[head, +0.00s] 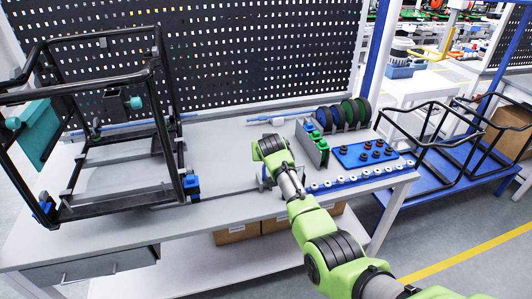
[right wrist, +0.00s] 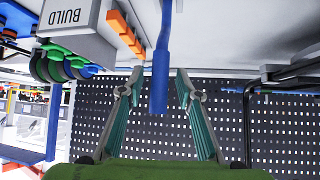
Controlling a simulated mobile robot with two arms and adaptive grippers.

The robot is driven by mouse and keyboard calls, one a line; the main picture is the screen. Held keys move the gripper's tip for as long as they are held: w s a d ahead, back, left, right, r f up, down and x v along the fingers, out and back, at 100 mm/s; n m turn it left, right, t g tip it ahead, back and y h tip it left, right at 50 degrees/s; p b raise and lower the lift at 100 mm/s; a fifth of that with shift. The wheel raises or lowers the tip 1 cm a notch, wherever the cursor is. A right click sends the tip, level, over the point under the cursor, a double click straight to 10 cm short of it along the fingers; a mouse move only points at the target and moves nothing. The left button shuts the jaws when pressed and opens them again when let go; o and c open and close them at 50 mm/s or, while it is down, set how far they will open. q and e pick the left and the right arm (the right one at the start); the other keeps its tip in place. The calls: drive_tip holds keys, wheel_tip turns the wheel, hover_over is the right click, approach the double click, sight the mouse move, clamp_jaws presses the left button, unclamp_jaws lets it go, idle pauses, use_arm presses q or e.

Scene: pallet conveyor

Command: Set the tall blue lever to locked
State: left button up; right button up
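A blue lever handle (right wrist: 160,80) shows in the right wrist view, running from the top edge down to a thick rounded end. My right gripper (right wrist: 157,72) is open. Its two fingers are on either side of the handle, with gaps and no visible contact. In the head view my right arm reaches over the table, and the green wrist (head: 270,150) hides the fingers and most of what is beyond it. I cannot clearly make out the lever or its locked mark there. My left gripper is not in view.
A black tubular frame (head: 158,108) stands on the table (head: 225,150) at the left. Green and dark discs (head: 347,112) and a blue tray (head: 352,158) with dark knobs stand to the right of my wrist. A perforated panel (head: 240,50) closes the back.

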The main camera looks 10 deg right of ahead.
drive_tip(key=shift+w, duration=0.1)
drive_tip(key=v, duration=1.2)
drive_tip(key=shift+f, duration=0.1)
idle(0.4)
